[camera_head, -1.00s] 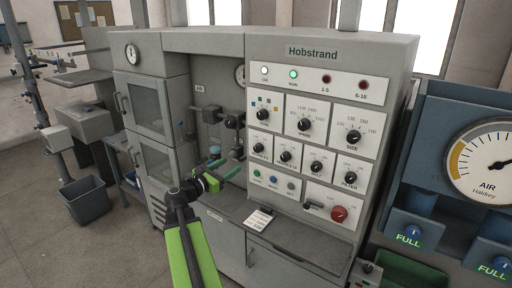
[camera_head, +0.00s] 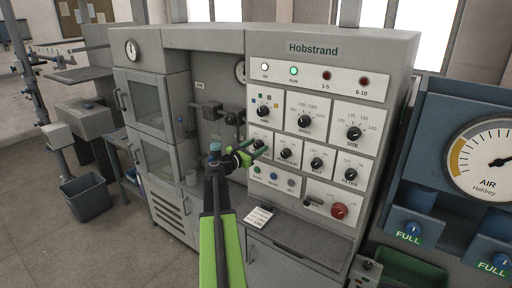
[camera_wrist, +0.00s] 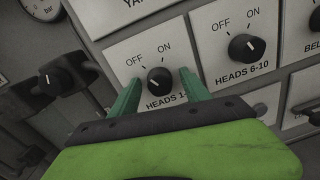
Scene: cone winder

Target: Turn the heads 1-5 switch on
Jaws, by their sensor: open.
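The heads 1-5 switch (camera_wrist: 160,80) is a black round knob on a white plate with OFF and ON marks, in the wrist view. I cannot tell clearly which mark it points to. It also shows in the head view (camera_head: 258,144), partly behind my gripper. My gripper (camera_head: 255,149) is open in front of the panel. In the wrist view the green fingers of my gripper (camera_wrist: 158,80) stand on either side of the knob, and I cannot tell whether they touch it. The 1-5 lamp (camera_head: 326,76) is dark red and looks unlit.
The heads 6-10 knob (camera_wrist: 247,47) is just right of the fingers. Other knobs and a red button (camera_head: 339,211) crowd the panel. A black knob on a bracket (camera_wrist: 56,81) is at the left. A ledge (camera_head: 300,233) juts out below the panel.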

